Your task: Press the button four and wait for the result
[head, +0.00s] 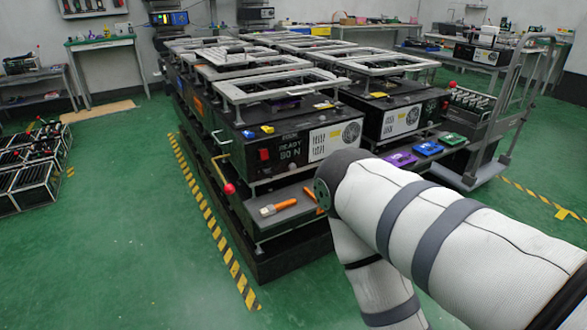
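No button marked four can be made out. A black fixture box (228,134) at the near end of the long bench has a display (291,148) reading "READY" and what looks like "80 N". A red switch (264,154) sits left of the display. Small yellow (267,129) and blue (248,134) pieces are on its top edge. A lever with a red knob (229,188) hangs at its left side. My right arm enters from the lower right and covers the area right of the box's lower front. Neither gripper shows.
An orange-handled tool (279,207) lies on the lower shelf. Purple (400,159), blue (428,148) and green (452,139) pieces lie on the right. A cart (484,180) stands beyond them. Black crates (30,175) stand at far left. Green floor is clear at front left.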

